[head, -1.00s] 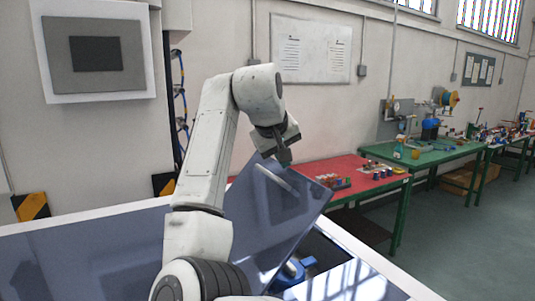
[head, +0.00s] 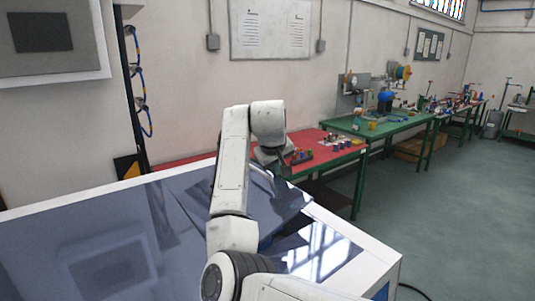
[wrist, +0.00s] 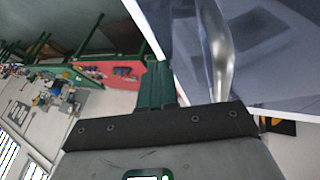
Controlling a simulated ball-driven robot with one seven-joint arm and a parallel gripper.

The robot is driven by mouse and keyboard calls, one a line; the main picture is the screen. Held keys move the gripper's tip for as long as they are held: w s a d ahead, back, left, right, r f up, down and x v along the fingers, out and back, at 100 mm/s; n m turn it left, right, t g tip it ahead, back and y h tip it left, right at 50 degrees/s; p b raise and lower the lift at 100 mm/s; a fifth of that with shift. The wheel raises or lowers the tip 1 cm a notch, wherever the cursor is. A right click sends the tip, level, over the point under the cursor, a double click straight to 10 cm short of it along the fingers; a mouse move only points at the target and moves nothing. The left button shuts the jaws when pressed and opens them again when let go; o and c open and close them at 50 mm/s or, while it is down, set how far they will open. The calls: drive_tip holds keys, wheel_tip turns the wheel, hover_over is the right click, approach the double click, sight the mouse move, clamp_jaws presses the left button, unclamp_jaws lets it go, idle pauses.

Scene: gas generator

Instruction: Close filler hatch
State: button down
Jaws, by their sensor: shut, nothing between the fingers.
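The filler hatch (head: 290,197) is a tinted, glossy panel on top of the white-framed generator, tilted at a low angle, its near edge still above the opening (head: 318,252). My arm hides part of it. In the wrist view the hatch (wrist: 285,50) fills the upper right, with a curved metal handle (wrist: 220,55) on it. My gripper (head: 288,165) is at the hatch's far right side. In the wrist view my gripper's fingers (wrist: 155,85) are together and empty, left of the handle. Whether they touch the hatch I cannot tell.
The generator's white rim (head: 362,238) runs along the right. A red bench (head: 335,155) with small parts stands behind it, close to my gripper. A green bench (head: 400,127) is farther right. The grey floor at the right (head: 450,210) is clear apart from a dark cable.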

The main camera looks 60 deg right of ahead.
drive_tip(key=shift+t+y, duration=0.3)
drive_tip(key=shift+y, duration=0.6)
drive_tip(key=shift+s+d+f+p, duration=0.1)
drive_tip(key=shift+d+f, duration=0.1)
drive_tip(key=shift+f, duration=0.55)
drive_tip(key=shift+s+d+f+p, duration=0.1)
drive_tip(key=shift+d+f, duration=0.05)
drive_tip(key=shift+f, duration=0.6)
drive_tip(key=shift+s+d+f+p, duration=0.1)
drive_tip(key=shift+d+f, duration=0.1)
drive_tip(key=shift+f, duration=0.55)
